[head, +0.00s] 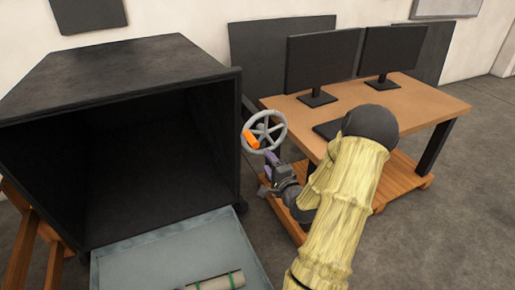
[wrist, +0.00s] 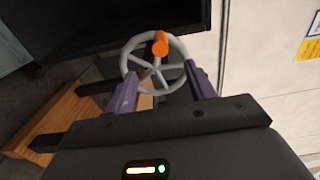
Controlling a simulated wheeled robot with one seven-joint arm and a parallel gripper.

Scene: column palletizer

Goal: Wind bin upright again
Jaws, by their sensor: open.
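A large black bin (head: 120,150) stands at the left in the head view, with its open mouth facing me. A grey spoked handwheel (head: 282,123) with an orange knob (head: 251,139) is beside the bin's right side. The handwheel also shows in the wrist view (wrist: 133,48), with the orange knob (wrist: 160,44) at its upper right. My gripper (wrist: 160,88) is open, its two purple fingers apart, just short of the wheel. The wheel's lower rim lies in view between and beyond the fingers. Whether a finger touches the rim I cannot tell.
A grey tray (head: 150,262) with a rolled bundle (head: 212,283) lies below the bin's mouth. Grey floor (head: 470,200) is clear at the far right.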

